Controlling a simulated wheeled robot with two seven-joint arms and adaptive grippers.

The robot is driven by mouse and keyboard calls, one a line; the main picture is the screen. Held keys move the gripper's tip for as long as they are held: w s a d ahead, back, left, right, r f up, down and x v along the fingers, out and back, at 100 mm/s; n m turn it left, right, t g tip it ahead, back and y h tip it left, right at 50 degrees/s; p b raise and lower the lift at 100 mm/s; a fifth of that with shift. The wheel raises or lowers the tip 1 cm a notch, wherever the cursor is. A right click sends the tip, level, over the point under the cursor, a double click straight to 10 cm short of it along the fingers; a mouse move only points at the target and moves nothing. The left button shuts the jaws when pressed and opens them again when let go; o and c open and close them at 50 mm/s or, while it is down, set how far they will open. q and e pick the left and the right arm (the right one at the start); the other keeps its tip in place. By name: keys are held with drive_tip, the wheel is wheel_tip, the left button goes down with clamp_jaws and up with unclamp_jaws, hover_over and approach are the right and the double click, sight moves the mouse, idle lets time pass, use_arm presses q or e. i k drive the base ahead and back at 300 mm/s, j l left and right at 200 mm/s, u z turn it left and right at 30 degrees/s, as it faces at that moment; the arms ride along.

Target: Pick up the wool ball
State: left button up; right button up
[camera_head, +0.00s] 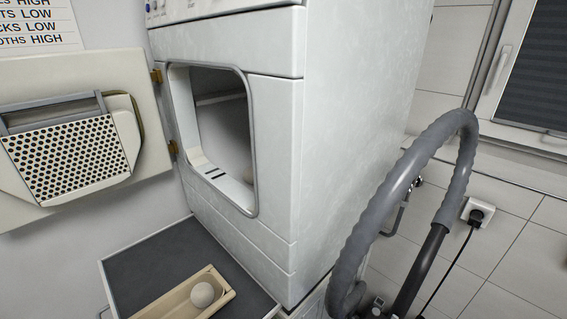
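A round, pale wool ball (203,294) sits in a narrow light wooden tray (172,302) at the bottom of the head view. The tray stands on a dark grey pull-out shelf (150,262) below the dryer opening. The near part of the tray is cut off by the picture's lower edge. Neither of my grippers is in view.
The white dryer (350,110) stands in the middle, its opening (222,125) uncovered. A pale shape, partly hidden, shows inside near the right rim. The open door (75,140) hangs at the left. A thick grey hose (400,180) arches at the right.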

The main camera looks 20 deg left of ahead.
sight(203, 294)
drive_tip(key=j+u, duration=0.1)
drive_tip(key=u, duration=0.3)
drive_tip(key=k+j+u, duration=0.1)
drive_tip(key=u, duration=0.35)
drive_tip(key=j+u, duration=0.2)
drive_tip(key=u, duration=0.2)
drive_tip(key=k+l+u, duration=0.45)
drive_tip(key=k+l, duration=0.8)
